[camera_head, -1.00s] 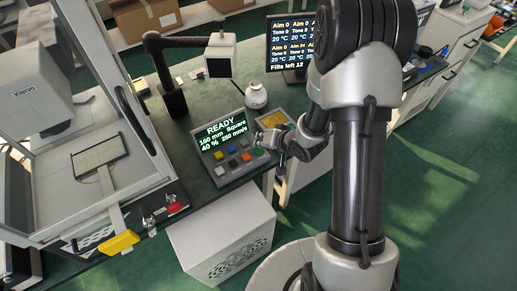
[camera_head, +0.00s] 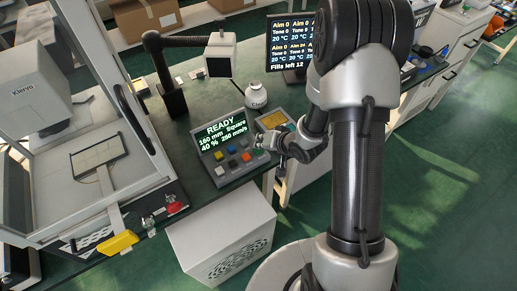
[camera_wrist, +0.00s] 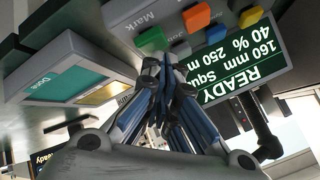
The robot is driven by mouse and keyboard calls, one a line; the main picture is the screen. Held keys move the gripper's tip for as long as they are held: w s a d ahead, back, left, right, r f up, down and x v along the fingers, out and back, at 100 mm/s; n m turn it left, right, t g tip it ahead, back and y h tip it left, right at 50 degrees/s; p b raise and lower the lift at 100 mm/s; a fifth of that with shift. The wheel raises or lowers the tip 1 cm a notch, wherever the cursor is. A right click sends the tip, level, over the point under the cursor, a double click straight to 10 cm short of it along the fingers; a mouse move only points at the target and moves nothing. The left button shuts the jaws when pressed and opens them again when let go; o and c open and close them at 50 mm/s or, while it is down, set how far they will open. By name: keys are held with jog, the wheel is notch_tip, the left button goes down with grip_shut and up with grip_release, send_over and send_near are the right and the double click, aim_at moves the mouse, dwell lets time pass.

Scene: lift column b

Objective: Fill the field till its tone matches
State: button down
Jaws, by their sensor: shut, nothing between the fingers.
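My gripper (camera_head: 268,143) is shut and empty at the right edge of the control panel (camera_head: 206,138), by its green button (camera_head: 258,153). In the wrist view, the closed fingertips (camera_wrist: 153,62) point at the panel's keys, near a label reading Mark; contact cannot be told. The panel's screen (camera_head: 222,133) reads READY, 160 mm, Square, 40 %, 250 mm/s. The monitor (camera_head: 290,43) shows Aim 0, Tone 0 and 20 °C entries, and Fills left 12; part is hidden behind my arm. A plate (camera_head: 98,154) lies in the Klervo machine (camera_head: 42,92). Which surface is the field is unclear.
A teal Done pad (camera_wrist: 66,82) sits beside the keys. A red knob (camera_head: 174,207) and yellow handle (camera_head: 119,243) are at the machine's front. A white cabinet (camera_head: 222,238) stands below.

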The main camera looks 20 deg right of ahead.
jog(key=shift+f+b, duration=0.3)
jog(key=shift+f, duration=0.15)
dwell(0.3)
jog(key=shift+r, duration=0.1)
jog(key=shift+r+p, duration=0.8)
jog(key=shift+p, duration=0.1)
notch_tip(320, 180, up, 5)
jog(key=p, duration=0.5)
jog(key=shift+r, duration=0.1)
dwell(1.3)
